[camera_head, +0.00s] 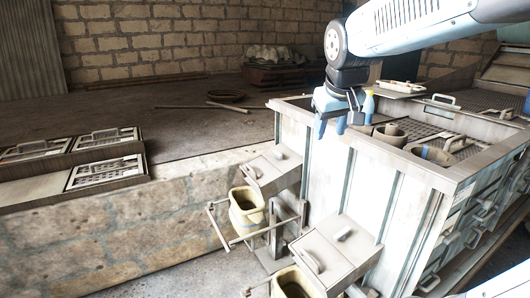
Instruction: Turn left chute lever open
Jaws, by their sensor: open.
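Two pale metal chute boxes are fixed along the lower front of the large cabinet. The left chute box (277,174) has a thin bar handle (249,172) on its front and a small grey knob (281,152) at its top; I cannot tell which is the lever. A yellowish bucket (246,214) hangs in a metal frame below it. The right chute box (325,265) has a like handle and knob. My gripper (332,127) points down with its blue fingers apart and empty, over the cabinet's top left part, above and right of the left chute box, apart from it.
The cabinet's raised rim (300,112) surrounds dark cups (390,134) and grated lids with handles. A second bucket (292,284) is at the bottom edge. A low stone wall (150,220) with grated hatches (105,172) runs left. The floor behind holds a round tray and rods.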

